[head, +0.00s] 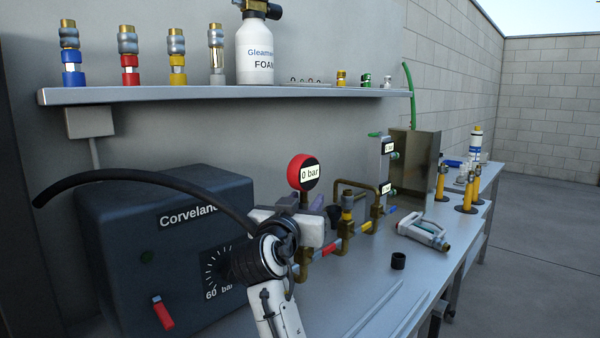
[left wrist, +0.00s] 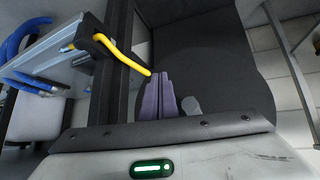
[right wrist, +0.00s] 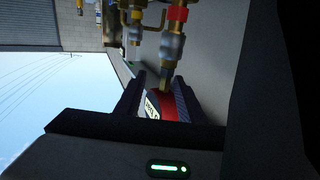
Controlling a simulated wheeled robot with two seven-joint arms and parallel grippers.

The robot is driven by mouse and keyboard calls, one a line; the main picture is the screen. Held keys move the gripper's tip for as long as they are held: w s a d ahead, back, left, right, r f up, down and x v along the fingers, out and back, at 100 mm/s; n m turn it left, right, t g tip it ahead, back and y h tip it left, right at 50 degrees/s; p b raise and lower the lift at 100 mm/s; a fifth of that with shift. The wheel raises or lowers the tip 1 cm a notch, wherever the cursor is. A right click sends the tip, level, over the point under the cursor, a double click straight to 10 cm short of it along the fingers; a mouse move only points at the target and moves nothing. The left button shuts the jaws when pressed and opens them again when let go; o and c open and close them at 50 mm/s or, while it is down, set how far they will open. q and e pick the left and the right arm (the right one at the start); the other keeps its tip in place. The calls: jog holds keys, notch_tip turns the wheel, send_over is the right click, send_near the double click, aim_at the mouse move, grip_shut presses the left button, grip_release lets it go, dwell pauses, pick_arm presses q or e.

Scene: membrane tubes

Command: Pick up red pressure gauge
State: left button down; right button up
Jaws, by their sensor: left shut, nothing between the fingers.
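The red pressure gauge (head: 301,172) stands upright on a brass fitting, its "0 bar" display facing the head camera. My right gripper (head: 293,212) is in front of and just below the gauge, hiding the lower part of its stem. In the right wrist view the gauge (right wrist: 169,104) appears upside down between the spread fingers of my right gripper (right wrist: 160,95). The fingers look apart, and contact with the gauge cannot be made out. My left gripper (left wrist: 165,78) is shut and empty in the left wrist view, away from the gauge.
A dark Corveland box (head: 190,220) with a black hose stands at left. A shelf (head: 230,95) above carries several couplings and a foam bottle (head: 258,48). Brass pipework (head: 357,186) lies right of the gauge.

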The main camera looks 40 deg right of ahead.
jog(key=p+x, duration=0.1)
jog(key=x, duration=0.5)
jog(key=shift+w, duration=0.4)
jog(key=shift+a, duration=0.15)
grip_shut()
jog(key=shift+r, duration=0.15)
